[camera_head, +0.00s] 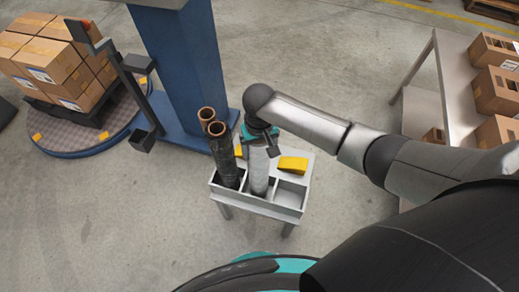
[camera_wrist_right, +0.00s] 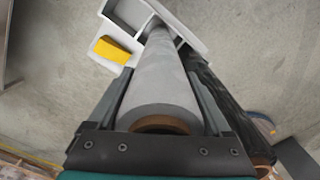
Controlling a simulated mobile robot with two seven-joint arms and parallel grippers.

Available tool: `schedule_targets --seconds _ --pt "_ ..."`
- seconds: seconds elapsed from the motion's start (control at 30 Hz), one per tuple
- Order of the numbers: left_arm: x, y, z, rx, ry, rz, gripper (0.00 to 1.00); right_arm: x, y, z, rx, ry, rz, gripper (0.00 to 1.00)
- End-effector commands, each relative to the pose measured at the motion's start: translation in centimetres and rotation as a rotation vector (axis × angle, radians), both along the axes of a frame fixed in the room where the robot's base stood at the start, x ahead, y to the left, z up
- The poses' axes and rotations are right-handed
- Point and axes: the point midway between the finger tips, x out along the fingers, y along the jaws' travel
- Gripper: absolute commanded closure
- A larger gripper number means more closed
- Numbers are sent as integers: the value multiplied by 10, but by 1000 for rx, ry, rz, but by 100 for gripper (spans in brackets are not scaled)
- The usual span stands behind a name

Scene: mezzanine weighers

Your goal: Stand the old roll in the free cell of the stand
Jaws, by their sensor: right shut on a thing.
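The grey roll (camera_head: 258,172) is upright, held near its top by my right gripper (camera_head: 261,137). In the right wrist view the fingers (camera_wrist_right: 161,78) lie on both sides of the grey roll (camera_wrist_right: 163,100), and its brown core end faces the camera. Its lower end is at the middle cell of the pale stand (camera_head: 256,206); I cannot tell whether it touches the floor of the cell. A black roll (camera_head: 226,165) with a brown core stands in the left cell. The right cell (camera_head: 290,192) is empty. My left gripper is not in view.
A yellow object (camera_head: 293,165) lies on the stand's top behind the cells. Another brown tube end (camera_head: 206,114) shows behind the black roll. A blue column (camera_head: 180,65) and a turntable with boxes (camera_head: 65,75) stand left. A table with cartons (camera_head: 450,75) stands right.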

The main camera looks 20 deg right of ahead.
Motion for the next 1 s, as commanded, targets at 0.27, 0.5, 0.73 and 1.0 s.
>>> schedule_targets --seconds 0.27,0.5,0.73,1.0 --pt "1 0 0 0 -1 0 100 2 1 0 2 -4 0 100" --pt "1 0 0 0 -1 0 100 0 0 -2 -1 1 0 0" --pt "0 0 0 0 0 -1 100 0 0 0 -1 0 0 0" --pt "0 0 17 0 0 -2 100 1 0 43 1 -3 0 0"
